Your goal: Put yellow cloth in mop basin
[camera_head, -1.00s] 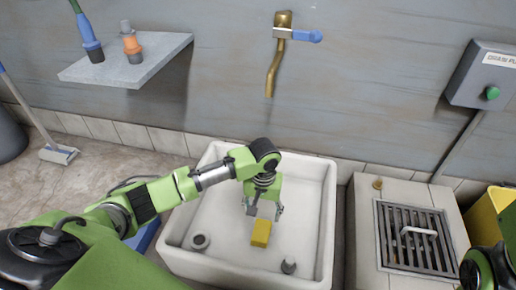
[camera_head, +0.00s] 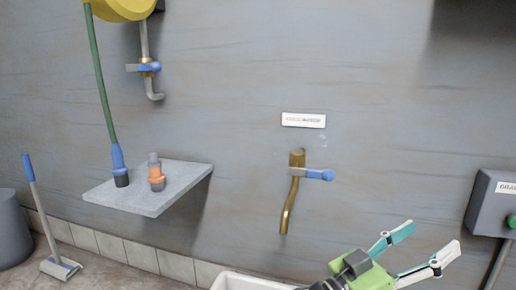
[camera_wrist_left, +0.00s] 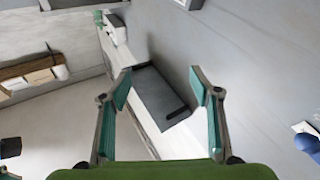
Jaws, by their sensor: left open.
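My left gripper (camera_head: 433,239) is raised above the basin at the lower right of the head view, in front of the wall. Its two fingers are spread wide with nothing between them. They also show open and empty in the left wrist view (camera_wrist_left: 160,75). Only the white back rim of the mop basin (camera_head: 240,283) shows at the bottom edge of the head view. The inside of the basin is out of frame. The yellow cloth is not in view now. My right gripper is not in view.
A brass tap (camera_head: 290,200) with a blue lever sticks out of the wall left of my gripper. A grey shelf (camera_head: 140,200) holds an orange-and-grey fitting (camera_head: 156,173). A grey control box (camera_head: 492,205) is at the right. A blue-handled squeegee (camera_head: 45,225) stands at the left.

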